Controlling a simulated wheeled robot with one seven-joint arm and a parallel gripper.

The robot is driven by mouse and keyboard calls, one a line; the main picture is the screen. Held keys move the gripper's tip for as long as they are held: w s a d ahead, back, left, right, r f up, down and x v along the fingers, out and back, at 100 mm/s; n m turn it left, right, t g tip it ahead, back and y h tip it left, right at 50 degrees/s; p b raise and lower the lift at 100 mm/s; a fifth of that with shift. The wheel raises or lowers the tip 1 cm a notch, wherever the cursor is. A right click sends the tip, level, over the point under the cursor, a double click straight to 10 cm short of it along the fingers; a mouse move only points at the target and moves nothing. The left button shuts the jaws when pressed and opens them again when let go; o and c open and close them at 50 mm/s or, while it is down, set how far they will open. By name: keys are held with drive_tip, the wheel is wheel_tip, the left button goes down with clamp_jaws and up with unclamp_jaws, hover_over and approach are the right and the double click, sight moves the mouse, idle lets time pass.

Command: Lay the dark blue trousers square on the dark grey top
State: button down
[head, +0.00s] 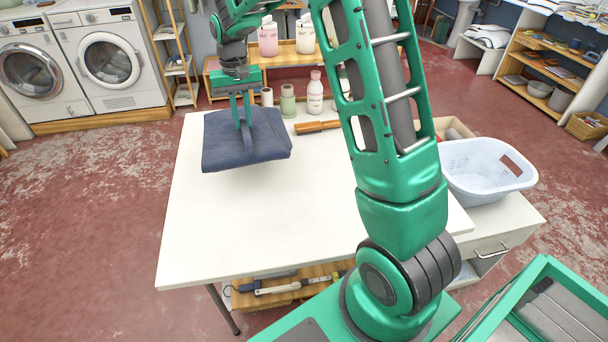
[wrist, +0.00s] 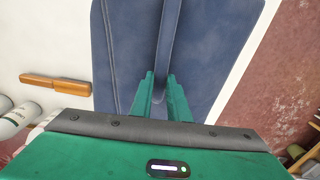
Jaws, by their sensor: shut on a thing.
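The dark blue trousers (head: 225,145) are a folded, roughly square bundle over the far left part of the white table. My gripper (head: 241,120) points down from above and is shut on a raised strip of the trousers near their middle. The wrist view shows the fingertips (wrist: 163,84) on this strip, with the flat blue cloth (wrist: 205,50) around it. The bundle sits at the table's left edge, slightly tilted; its height above the table is hard to judge. I cannot make out a dark grey top for certain.
The white table (head: 290,220) is mostly clear. A white basket (head: 485,170) is at the right. A green frame with grey panels (head: 555,310) is at lower right.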

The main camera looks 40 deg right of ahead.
drive_tip(key=shift+d, duration=0.3)
drive_tip(key=shift+s+d+r, duration=0.1)
drive_tip(key=shift+s, duration=0.1)
wheel_tip(320, 180, up, 2)
hover_over(299, 149)
drive_tip(key=w+a, duration=0.3)
drive_tip(key=shift+s+r+m, duration=0.15)
drive_tip(key=shift+m, duration=0.15)
drive_tip(key=s+d+f, duration=0.1)
drive_tip(key=s, duration=1.3)
drive_tip(key=w+f, duration=0.2)
drive_tip(key=w, duration=0.1)
drive_tip(key=w+d+f, duration=0.1)
drive_tip(key=w+f, duration=0.2)
drive_tip(key=w, duration=0.1)
drive_tip(key=w+d+f, duration=0.1)
drive_tip(key=w+f, duration=0.1)
drive_tip(key=w, duration=0.2)
drive_tip(key=shift+w+f, duration=0.1)
drive_tip(key=shift+f, duration=2.05)
drive_tip(key=c, duration=1.7)
unclamp_jaws()
drive_tip(key=shift+f, duration=0.1)
